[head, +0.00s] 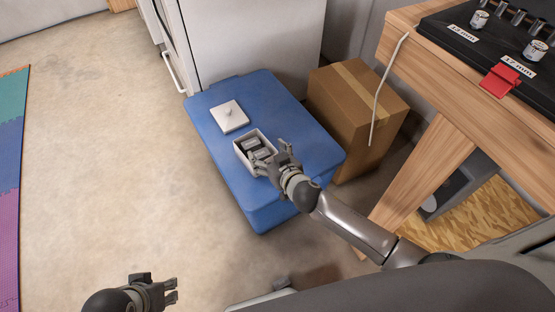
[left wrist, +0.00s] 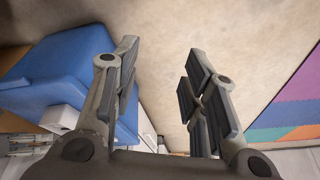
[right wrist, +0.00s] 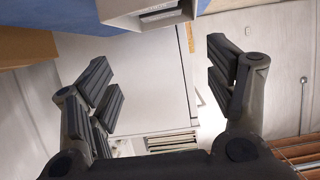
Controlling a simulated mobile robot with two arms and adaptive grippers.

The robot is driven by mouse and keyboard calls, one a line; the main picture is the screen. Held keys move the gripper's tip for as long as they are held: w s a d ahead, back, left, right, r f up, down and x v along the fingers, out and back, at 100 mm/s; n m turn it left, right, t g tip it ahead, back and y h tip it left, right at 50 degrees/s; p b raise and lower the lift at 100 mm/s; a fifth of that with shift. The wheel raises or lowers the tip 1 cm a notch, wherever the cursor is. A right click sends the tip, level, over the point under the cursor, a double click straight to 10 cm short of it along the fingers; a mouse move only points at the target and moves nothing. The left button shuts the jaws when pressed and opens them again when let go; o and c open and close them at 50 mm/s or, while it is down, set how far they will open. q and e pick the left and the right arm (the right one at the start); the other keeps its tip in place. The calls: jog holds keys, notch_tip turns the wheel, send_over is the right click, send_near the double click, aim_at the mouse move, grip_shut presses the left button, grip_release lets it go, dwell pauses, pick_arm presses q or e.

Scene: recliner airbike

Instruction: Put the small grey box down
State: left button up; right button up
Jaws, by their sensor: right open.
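A small open light box (head: 240,148) sits on the blue lid of a storage bin (head: 213,98). Small dark grey boxes (head: 251,143) lie inside it. In the right wrist view, the light box (right wrist: 118,10) shows at the top edge with a grey thing inside. My right gripper (head: 270,156) is open, at the right side of the light box and over its near end. Its fingers hide part of the contents. I see nothing between its fingers in the right wrist view (right wrist: 158,62). My left gripper (head: 175,290) is open and empty above the floor; it also shows in the left wrist view (left wrist: 162,65).
A square white lid with a knob (head: 229,116) lies behind the light box on the bin. A cardboard box (head: 352,110) stands right of the bin, by a wooden bench (head: 435,160). A white cabinet (head: 250,40) stands behind. The bin's front part and the floor left are clear.

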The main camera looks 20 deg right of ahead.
pick_arm(q)
jog(key=x, duration=0.3)
jog(key=p+x, duration=0.1)
jog(key=x, duration=0.1)
jog(key=shift+s+f, duration=0.25)
pick_arm(e)
jog(key=s+d+f+g, duration=0.1)
jog(key=s+d+g, duration=0.1)
jog(key=s, duration=0.7)
jog(key=s+d+f+g+h, duration=0.1)
jog(key=s+g, duration=0.3)
jog(key=s, duration=0.6)
jog(key=s+d+f+g+h, duration=0.1)
jog(key=s+d+f+g, duration=0.1)
jog(key=s, duration=0.7)
jog(key=shift+s+d+f+g, duration=0.15)
jog(key=shift+d+f+g, duration=0.1)
jog(key=shift+d+g, duration=0.75)
